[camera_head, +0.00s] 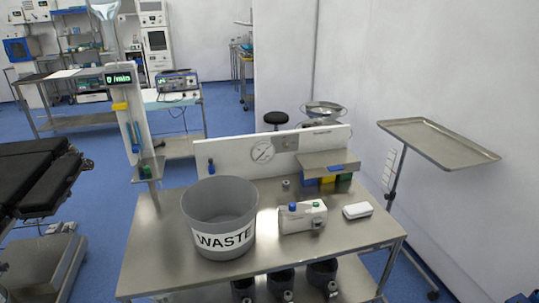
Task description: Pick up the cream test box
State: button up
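An off-white, cream-toned box (303,217) with a blue knob and a green knob on top stands on the steel table (290,258), right of the middle. A small grey fitting shows at its front right. It looks like the cream test box. A smaller white, rounded box (357,211) lies flat to its right, with a gap between them. My gripper is not in view, so its distance to the box cannot be told.
A large grey WASTE bin (221,208) stands close left of the cream box. Behind is a white back panel (230,153) with a gauge and a small shelf (329,164). A tray stand (438,141) is at right. The table's front right is clear.

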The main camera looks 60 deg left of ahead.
aim_at(307, 217)
jog(key=u, duration=1.7)
jog(key=k, duration=1.15)
jog(key=u, duration=0.7)
jog(key=i, duration=1)
jog(key=z, duration=0.5)
